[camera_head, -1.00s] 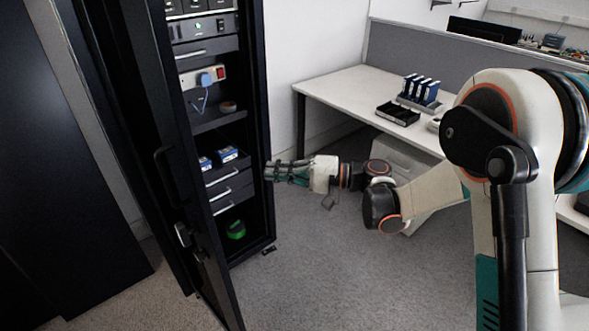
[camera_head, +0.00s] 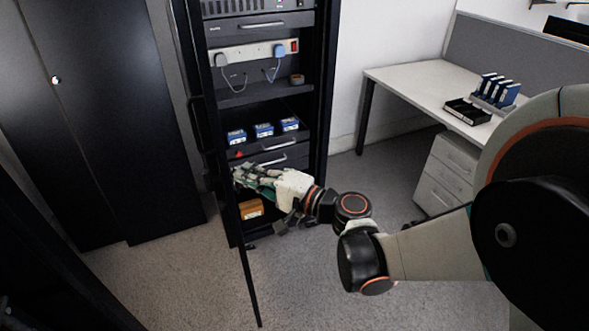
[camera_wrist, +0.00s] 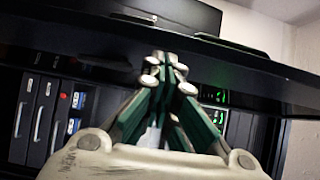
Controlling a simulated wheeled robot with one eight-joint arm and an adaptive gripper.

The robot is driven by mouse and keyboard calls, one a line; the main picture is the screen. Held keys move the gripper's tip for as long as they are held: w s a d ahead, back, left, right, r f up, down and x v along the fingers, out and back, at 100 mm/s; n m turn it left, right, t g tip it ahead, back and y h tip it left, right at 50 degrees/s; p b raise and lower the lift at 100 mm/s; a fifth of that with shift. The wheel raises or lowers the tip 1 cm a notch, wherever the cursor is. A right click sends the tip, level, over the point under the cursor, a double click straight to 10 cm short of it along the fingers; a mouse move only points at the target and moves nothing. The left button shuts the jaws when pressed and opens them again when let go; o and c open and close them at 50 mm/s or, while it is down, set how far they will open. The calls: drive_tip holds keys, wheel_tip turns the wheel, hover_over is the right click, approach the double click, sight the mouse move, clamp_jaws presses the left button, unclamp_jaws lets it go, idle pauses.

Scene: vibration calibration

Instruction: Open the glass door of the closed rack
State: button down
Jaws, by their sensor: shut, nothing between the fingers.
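The black rack (camera_head: 328,100) stands at the middle of the head view. Its glass door (camera_head: 250,288) is ajar, swung out toward me and seen nearly edge-on. A dark door handle (camera_head: 196,120) is on its outer side, left of the rack interior. My gripper (camera_head: 238,176) is shut and empty, with its fingertips at the inner side of the door. In the wrist view, the shut fingertips (camera_wrist: 165,68) overlap the dark door frame (camera_wrist: 265,72); whether they touch it I cannot tell.
Shelves inside the rack hold blue boxes (camera_head: 264,130) and an orange box (camera_head: 251,209). A closed black cabinet (camera_head: 110,110) stands at left. A white desk (camera_head: 415,85) and drawer unit (camera_head: 447,172) are at right. The carpet (camera_head: 190,285) in front is clear.

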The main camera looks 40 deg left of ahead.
drive_tip(key=s+a, duration=0.3)
drive_tip(key=s, duration=0.4)
drive_tip(key=shift+a, duration=0.3)
drive_tip(key=shift+w, duration=0.15)
